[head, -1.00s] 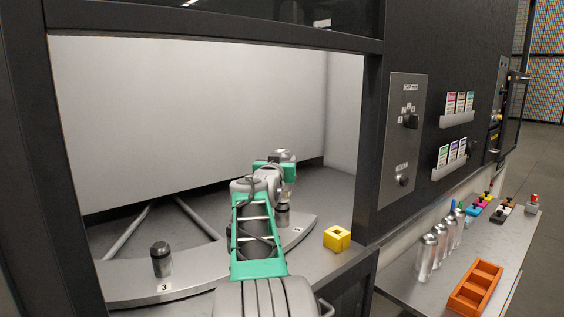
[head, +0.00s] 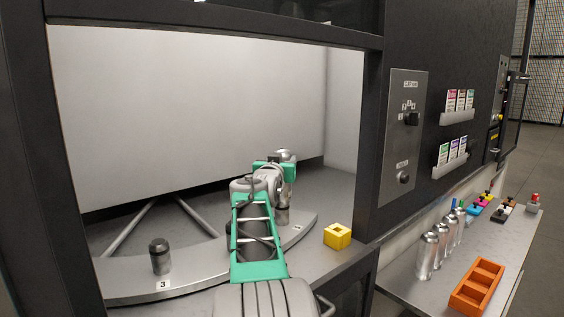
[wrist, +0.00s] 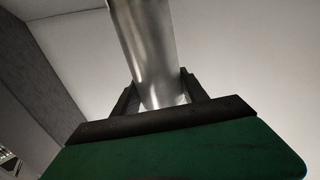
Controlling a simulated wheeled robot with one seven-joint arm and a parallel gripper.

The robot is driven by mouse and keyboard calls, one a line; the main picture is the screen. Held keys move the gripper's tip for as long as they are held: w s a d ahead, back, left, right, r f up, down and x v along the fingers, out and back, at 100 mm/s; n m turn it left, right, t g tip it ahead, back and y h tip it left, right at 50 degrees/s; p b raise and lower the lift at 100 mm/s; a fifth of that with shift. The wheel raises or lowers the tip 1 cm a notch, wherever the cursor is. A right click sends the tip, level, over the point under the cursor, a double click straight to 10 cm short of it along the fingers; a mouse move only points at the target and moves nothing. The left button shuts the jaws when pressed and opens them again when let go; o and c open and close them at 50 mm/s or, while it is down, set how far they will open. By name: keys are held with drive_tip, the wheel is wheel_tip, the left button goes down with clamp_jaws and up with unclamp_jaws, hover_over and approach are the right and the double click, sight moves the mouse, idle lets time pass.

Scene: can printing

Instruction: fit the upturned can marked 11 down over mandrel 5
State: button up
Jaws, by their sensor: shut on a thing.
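My gripper (wrist: 160,92) is shut on a silver can (wrist: 147,45), which runs up out of the wrist view. In the head view the can (head: 287,159) shows only partly behind my gripper (head: 285,170), upright inside the machine opening. A mandrel (head: 283,215) shows directly below it, on the curved grey plate, partly hidden by my arm. I cannot tell whether the can's lower edge is apart from the mandrel or around it. The number on the can cannot be read, and the label near this mandrel is too small to read.
A dark mandrel (head: 160,257) marked 3 stands on the plate at left. A yellow block (head: 337,236) sits on the ledge to the right. Outside, several silver cans (head: 426,257) and an orange tray (head: 477,287) stand on a side shelf. The black door frame (head: 368,130) borders the opening.

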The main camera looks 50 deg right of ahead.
drive_tip(key=shift+f+b, duration=3.95)
drive_tip(key=shift+f, duration=0.2)
drive_tip(key=o, duration=1.4)
drive_tip(key=shift+r, duration=0.1)
drive_tip(key=b+v, duration=0.1)
drive_tip(key=v, duration=0.6)
drive_tip(key=shift+s+a, duration=0.25)
drive_tip(key=shift+a, duration=0.1)
